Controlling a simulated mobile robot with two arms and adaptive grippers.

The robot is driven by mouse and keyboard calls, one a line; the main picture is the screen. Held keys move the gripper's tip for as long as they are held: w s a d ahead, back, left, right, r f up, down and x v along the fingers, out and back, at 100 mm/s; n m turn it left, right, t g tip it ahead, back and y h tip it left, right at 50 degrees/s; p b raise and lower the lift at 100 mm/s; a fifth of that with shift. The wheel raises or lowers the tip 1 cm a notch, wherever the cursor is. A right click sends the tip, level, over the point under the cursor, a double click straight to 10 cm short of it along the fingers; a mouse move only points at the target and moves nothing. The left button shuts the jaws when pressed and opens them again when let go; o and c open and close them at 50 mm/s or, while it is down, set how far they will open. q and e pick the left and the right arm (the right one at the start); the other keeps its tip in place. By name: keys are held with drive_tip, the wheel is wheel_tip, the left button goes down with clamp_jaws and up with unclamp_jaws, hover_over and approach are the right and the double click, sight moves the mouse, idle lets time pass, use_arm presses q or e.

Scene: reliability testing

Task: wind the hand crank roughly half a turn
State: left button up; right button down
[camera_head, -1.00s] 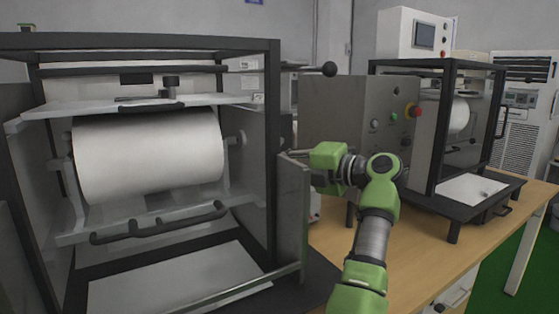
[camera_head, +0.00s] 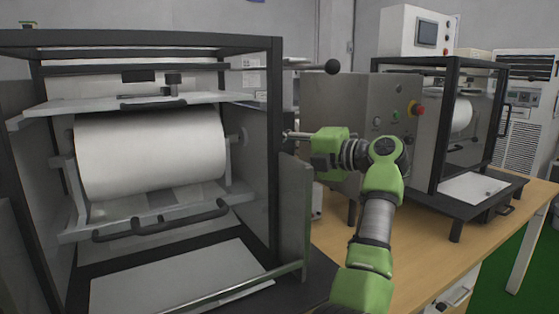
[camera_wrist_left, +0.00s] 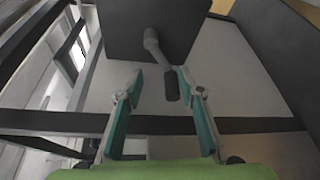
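In the left wrist view a hand crank has a metal arm (camera_wrist_left: 153,45) coming off a dark box (camera_wrist_left: 190,15), with a dark handle (camera_wrist_left: 171,85). My left gripper (camera_wrist_left: 160,83) is open. The crank handle lies in the gap between its fingertips, closer to the right finger; I cannot tell whether they touch. In the head view my one visible green arm rises from the bottom, right of middle. Its gripper (camera_head: 297,135) points left beside the near machine's right side, partly hidden there. The crank does not show in the head view. My right gripper is not in view.
The near machine (camera_head: 276,90) has a black frame, a white roll (camera_head: 152,155) and a standing door panel (camera_head: 294,215) below the gripper. A grey control box (camera_head: 345,95) and a second machine (camera_head: 440,130) stand right.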

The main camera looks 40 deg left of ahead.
use_arm(q)
drive_tip(key=r, duration=0.6)
drive_tip(key=shift+d, duration=0.25)
drive_tip(key=shift+w+r, duration=0.15)
drive_tip(key=shift+r, duration=0.65)
drive_tip(key=shift+d, duration=0.1)
